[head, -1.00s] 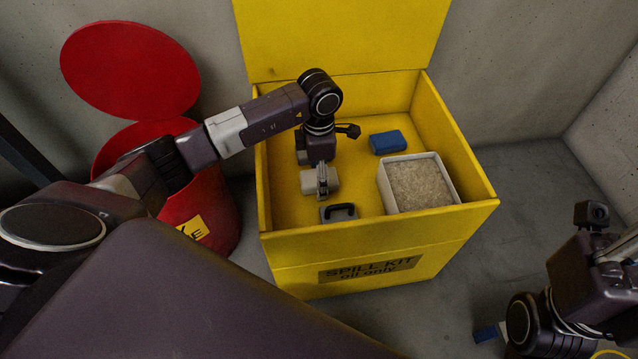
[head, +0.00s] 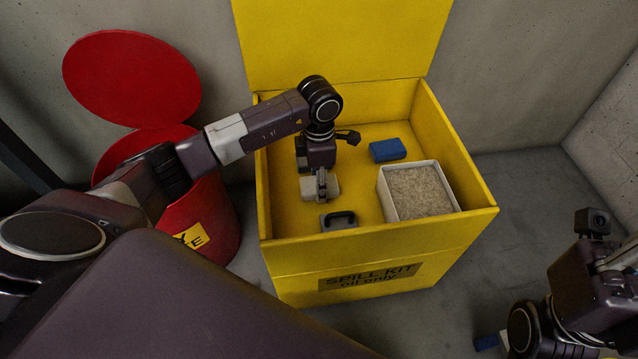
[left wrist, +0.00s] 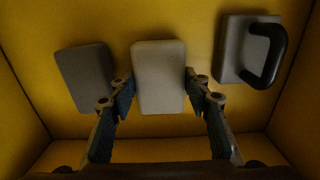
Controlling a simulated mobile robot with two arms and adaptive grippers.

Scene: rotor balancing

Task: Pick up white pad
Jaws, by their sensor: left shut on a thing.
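The white pad (left wrist: 158,77) is between the two fingers of my left gripper (left wrist: 162,90) in the left wrist view. In the head view my left gripper (head: 321,184) reaches down into the yellow box and is shut on the white pad (head: 312,191), which it partly covers. I cannot tell whether the pad is off the box floor. Part of my right arm shows at the lower right of the head view; the state of its gripper is not clear.
The yellow box (head: 350,255) has high walls. A darker grey pad (left wrist: 84,78) and a grey block with a black handle (left wrist: 235,50) flank the white pad. A blue block (head: 387,149) and a granule-filled tray (head: 437,164) are to the right. A red bin (head: 215,210) stands left.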

